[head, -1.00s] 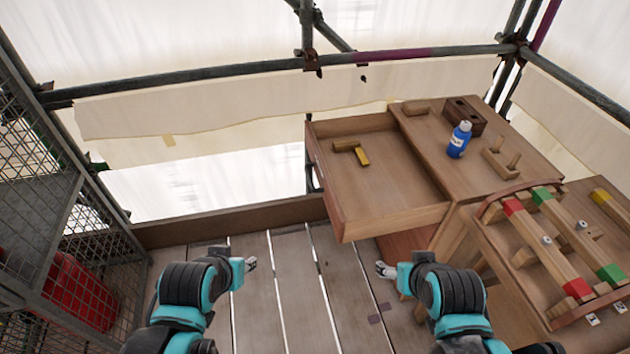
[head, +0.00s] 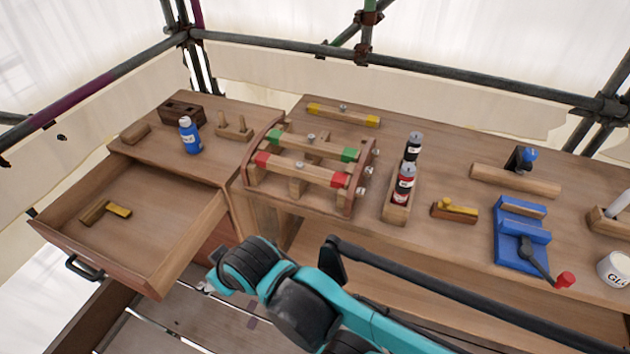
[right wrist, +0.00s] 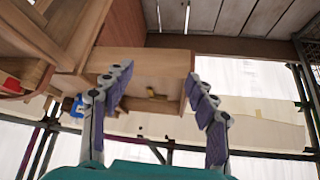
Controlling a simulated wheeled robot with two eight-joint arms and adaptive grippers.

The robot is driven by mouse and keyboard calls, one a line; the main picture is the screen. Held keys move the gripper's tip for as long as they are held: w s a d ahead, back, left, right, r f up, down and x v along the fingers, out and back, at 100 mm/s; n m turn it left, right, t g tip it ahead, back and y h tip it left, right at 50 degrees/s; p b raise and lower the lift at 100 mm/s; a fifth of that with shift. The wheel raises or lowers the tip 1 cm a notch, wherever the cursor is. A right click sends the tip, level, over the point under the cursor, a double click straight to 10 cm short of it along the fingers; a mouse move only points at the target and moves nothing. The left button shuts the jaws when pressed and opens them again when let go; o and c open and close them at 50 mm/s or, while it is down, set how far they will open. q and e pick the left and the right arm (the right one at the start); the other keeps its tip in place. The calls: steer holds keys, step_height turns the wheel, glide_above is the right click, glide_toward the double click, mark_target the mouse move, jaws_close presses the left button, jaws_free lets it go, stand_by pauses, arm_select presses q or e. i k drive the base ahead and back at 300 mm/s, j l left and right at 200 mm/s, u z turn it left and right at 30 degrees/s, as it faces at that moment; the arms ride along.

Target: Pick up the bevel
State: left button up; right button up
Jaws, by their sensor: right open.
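The bevel is probably the small L-shaped tool (head: 106,211) of brown wood and yellow in the open drawer (head: 165,215) at the left of the head view. A small yellow piece of it (right wrist: 154,95) also shows in the right wrist view, in the drawer between the fingers and beyond them. My right gripper (head: 206,287) is below the drawer's front right side in the head view, mostly hidden by its own wrist. In the right wrist view the gripper (right wrist: 160,78) is open and empty, apart from the drawer. My left gripper is out of view.
The bench carries a blue bottle (head: 190,136), a clamped frame with red and green blocks (head: 300,172), a bottle rack (head: 396,207), a small plane (head: 455,210) and a blue vise (head: 520,235). The drawer's raised walls surround the tool; its floor is otherwise clear.

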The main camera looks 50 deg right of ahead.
mark_target(467, 219)
steer(key=z, duration=3)
steer(key=i+j+z, duration=0.25)
steer(key=j+z, duration=0.1)
steer(key=z, duration=0.2)
